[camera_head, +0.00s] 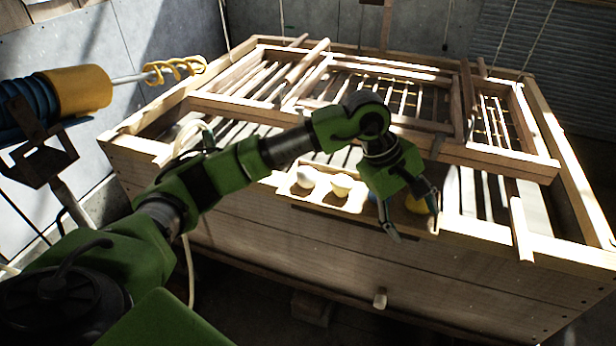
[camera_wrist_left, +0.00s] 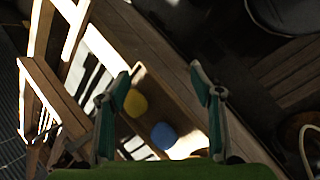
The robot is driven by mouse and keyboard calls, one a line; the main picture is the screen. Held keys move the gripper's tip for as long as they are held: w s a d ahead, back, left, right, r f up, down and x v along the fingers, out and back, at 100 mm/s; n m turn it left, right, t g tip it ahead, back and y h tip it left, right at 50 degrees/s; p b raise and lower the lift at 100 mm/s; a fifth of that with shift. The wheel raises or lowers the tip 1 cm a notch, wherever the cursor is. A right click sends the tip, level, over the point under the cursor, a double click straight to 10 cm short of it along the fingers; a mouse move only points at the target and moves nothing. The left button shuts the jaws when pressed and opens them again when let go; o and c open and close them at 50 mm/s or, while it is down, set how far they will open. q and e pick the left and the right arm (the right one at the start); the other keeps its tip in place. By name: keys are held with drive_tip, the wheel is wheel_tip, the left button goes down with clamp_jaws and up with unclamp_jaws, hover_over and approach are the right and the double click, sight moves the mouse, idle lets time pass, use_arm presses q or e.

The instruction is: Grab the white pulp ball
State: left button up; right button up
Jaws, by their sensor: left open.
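The white pulp ball (camera_head: 306,177) sits at the left end of a row of balls on a wooden ledge (camera_head: 300,203) at the vat's front. A cream ball (camera_head: 342,184) is just right of it. My left gripper (camera_head: 413,221) is open and empty, pointing down at the right end of the row, well right of the white ball. In the left wrist view, the open fingers (camera_wrist_left: 160,72) straddle the area by a yellow ball (camera_wrist_left: 135,103) and a blue ball (camera_wrist_left: 164,135); the white ball cannot be made out clearly there. My right gripper is not in view.
The yellow ball (camera_head: 416,204) and part of the blue ball (camera_head: 373,199) are behind my left gripper. A large wooden vat (camera_head: 300,249) carries wooden frames with slats (camera_head: 430,138). A blue and yellow cylinder (camera_head: 80,90) hangs at left. Ropes hang behind.

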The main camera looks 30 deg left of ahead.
use_arm(q)
drive_tip(key=w+a+r+y, duration=0.1)
drive_tip(key=w+a+y, duration=0.15)
drive_tip(key=a, duration=0.45)
drive_tip(key=w+a+r+y, duration=0.1)
drive_tip(key=a+r+y, duration=0.15)
drive_tip(key=a, duration=0.45)
drive_tip(key=y, duration=0.4)
approach(308, 171)
drive_tip(key=x, duration=0.3)
drive_tip(key=p+x, duration=0.1)
drive_tip(key=shift+w+d+f, duration=0.15)
drive_tip(key=shift+d+f, duration=0.15)
drive_tip(key=shift+f, duration=0.1)
drive_tip(key=shift+a+f, duration=0.1)
drive_tip(key=shift+f, duration=0.15)
drive_tip(key=p+x, duration=0.1)
drive_tip(key=x, duration=0.1)
drive_tip(key=p+x, duration=0.1)
drive_tip(key=x, duration=0.1)
drive_tip(key=shift+a+f, duration=0.2)
drive_tip(key=shift+a, duration=0.3)
drive_tip(key=shift+a+f, duration=0.1)
drive_tip(key=shift+f, duration=0.3)
drive_tip(key=shift+c, duration=0.4)
drive_tip(key=c, duration=1.2)
